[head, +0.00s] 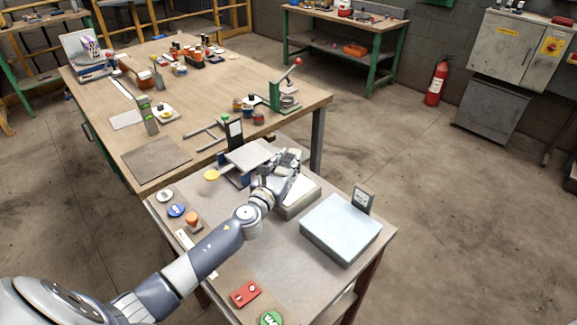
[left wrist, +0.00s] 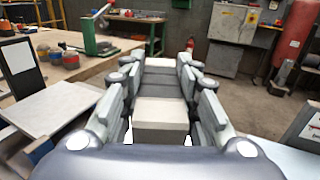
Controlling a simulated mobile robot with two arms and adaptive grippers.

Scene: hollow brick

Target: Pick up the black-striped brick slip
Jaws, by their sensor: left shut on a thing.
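My left gripper (head: 287,163) is over the far middle of the near table. In the left wrist view its fingers (left wrist: 160,85) are closed on both sides of the black-striped brick slip (left wrist: 161,112), a block with cream ends and a dark grey band across it. The slip appears to be held above the table. In the head view the slip is mostly hidden by the gripper and too small to make out clearly. My right gripper is in neither view.
A pale-topped box (head: 340,228) with a dark sign (head: 363,199) stands to the right. A pale plate on a stand (head: 249,154) and another dark sign (head: 234,133) are close on the left. The near table's middle (head: 262,250) is clear.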

